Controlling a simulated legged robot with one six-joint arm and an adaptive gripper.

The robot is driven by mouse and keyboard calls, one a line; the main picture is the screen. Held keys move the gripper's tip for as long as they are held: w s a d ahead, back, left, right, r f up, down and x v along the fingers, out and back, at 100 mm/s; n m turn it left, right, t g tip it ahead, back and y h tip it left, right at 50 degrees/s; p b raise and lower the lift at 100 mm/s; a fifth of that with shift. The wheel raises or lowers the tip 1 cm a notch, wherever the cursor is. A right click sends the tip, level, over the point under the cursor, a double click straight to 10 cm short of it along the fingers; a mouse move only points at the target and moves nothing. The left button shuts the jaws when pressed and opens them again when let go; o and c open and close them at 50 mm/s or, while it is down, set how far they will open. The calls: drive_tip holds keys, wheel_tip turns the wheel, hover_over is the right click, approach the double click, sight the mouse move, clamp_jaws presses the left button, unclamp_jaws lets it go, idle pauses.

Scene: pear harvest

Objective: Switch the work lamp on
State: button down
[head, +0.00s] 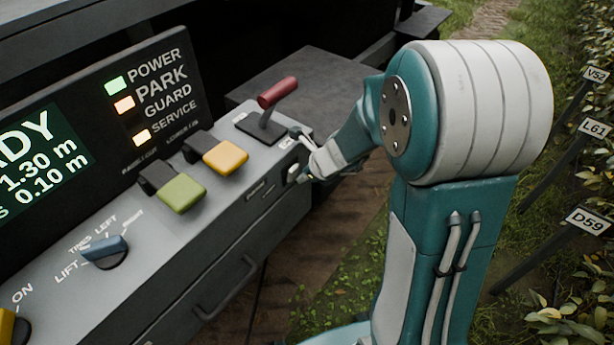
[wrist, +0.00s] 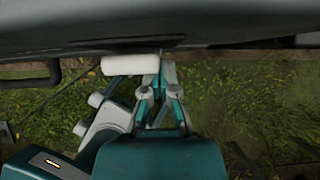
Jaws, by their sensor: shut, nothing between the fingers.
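A grey control console (head: 235,195) fills the left of the head view. My gripper (head: 300,168) is at its right end, with its fingers shut close to the front face. I cannot tell whether they touch it. In the wrist view my gripper (wrist: 150,80) points at the dark console edge, and a pale horizontal bar (wrist: 137,65) lies at the fingertips. I cannot tell whether that bar is part of the gripper. No label naming the work lamp is legible, and the fingers hide part of the console's front corner.
The console top carries a red-handled lever (head: 277,95), a yellow rocker (head: 226,157), a green rocker (head: 181,193), a blue knob (head: 104,252) and a yellow knob (head: 8,325) near "ON". Status lights glow on the black display panel (head: 165,75). Grass and plant tags lie right.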

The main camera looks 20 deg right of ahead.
drive_tip(key=shift+r, duration=0.85)
drive_tip(key=shift+d, duration=0.1)
